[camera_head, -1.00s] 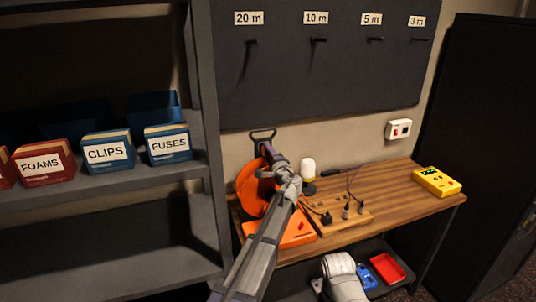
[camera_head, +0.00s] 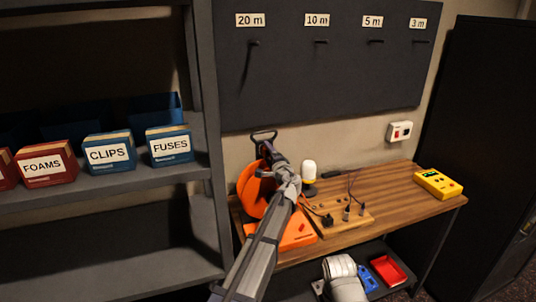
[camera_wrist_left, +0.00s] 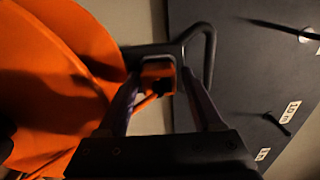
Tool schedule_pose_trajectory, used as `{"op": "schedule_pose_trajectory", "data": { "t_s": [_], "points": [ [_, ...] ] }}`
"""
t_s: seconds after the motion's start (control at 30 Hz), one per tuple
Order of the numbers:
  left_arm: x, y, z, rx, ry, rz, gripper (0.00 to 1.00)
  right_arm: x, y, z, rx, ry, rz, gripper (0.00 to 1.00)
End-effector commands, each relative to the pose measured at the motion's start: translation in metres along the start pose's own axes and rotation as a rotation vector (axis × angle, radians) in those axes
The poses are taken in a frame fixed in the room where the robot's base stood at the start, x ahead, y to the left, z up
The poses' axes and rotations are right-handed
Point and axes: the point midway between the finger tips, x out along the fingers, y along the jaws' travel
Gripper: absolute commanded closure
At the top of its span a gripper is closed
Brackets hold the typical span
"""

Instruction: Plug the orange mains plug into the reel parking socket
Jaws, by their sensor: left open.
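The orange cable reel (camera_head: 249,189) stands at the left end of the wooden desk, with a dark handle frame (camera_head: 263,136) on top. It fills the left of the left wrist view (camera_wrist_left: 45,75). My left gripper (camera_head: 268,153) is beside the top of the reel. In the left wrist view my open fingers (camera_wrist_left: 162,82) point at a small orange block (camera_wrist_left: 157,72) that looks like the plug, against the dark frame, with a thin orange lead below. I cannot tell whether the fingers touch it. The parking socket is not clearly seen. My right gripper is not in view.
A wooden board (camera_head: 345,220) with dark plugs and leads lies right of the reel, near a white-topped lamp (camera_head: 309,170). A yellow tester (camera_head: 438,184) sits far right. A grey shelf (camera_head: 110,190) stands close on the left. The desk's right middle is clear.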

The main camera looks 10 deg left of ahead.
Motion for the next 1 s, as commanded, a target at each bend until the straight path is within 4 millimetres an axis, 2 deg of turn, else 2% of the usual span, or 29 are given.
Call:
{"op": "schedule_pose_trajectory", "data": {
  "t_s": [0.27, 0.7, 1.0],
  "points": [
    [-0.011, 0.002, 0.000, -0.005, 0.002, 0.003, 0.16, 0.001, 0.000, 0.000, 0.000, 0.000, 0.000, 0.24],
    [-0.075, 0.001, 0.001, -0.004, 0.002, 0.002, 0.16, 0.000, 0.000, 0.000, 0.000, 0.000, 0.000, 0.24],
    [-0.079, 0.000, 0.000, -0.002, 0.000, 0.000, 0.16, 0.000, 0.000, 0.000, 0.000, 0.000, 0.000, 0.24]
  ]
}}
